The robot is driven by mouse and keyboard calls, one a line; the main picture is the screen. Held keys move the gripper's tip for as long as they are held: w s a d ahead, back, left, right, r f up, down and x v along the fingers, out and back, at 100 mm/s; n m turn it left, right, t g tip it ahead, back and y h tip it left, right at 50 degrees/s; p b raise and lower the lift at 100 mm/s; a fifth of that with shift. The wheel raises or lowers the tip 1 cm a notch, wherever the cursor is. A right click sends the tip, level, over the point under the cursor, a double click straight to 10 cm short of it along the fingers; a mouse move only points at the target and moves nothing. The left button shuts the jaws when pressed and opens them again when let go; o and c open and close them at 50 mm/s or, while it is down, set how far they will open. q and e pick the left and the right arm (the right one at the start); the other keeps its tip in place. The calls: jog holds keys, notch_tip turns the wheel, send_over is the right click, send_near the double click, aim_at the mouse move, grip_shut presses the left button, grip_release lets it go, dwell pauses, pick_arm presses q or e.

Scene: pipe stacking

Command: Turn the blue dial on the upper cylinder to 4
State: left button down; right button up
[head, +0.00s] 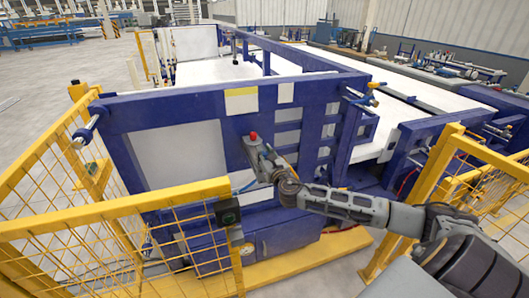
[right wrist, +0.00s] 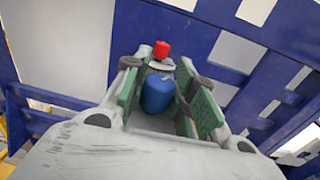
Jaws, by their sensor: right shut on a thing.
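The blue dial (right wrist: 157,93) sits between the green finger pads of my right gripper (right wrist: 158,100) in the right wrist view. The gripper is shut on it, and a red knob (right wrist: 161,50) stands just beyond it. In the head view my right gripper (head: 262,160) reaches the front of the blue machine frame, just below the red knob (head: 253,136). The dial is hidden by the gripper there. I cannot read any number on the dial or make out its cylinder. My left gripper is not in view.
A yellow rail with mesh (head: 120,208) stands in front of the blue frame (head: 180,100), left of my right arm. A dark box (head: 228,212) is fixed on it. Another yellow fence (head: 440,155) stands to the right, close to my arm.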

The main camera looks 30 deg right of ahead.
jog(key=shift+r+m+g+h+p, duration=0.15)
jog(key=shift+m+h+p, duration=0.25)
jog(key=shift+h, duration=0.3)
jog(key=shift+r+m+g+h+p, duration=0.15)
jog(key=shift+m+h+p, duration=0.15)
jog(key=shift+m+h, duration=0.3)
jog(key=shift+d+f+m+g+h+p, duration=0.15)
jog(key=shift+m+g+h+p, duration=0.55)
jog(key=shift+h, duration=0.7)
jog(key=o, duration=1)
jog(key=shift+o, duration=0.2)
jog(key=shift+f, duration=0.1)
jog(key=shift+s+a, duration=0.1)
jog(key=shift+a, duration=0.1)
jog(key=v, duration=1.1)
jog(key=shift+s, duration=0.35)
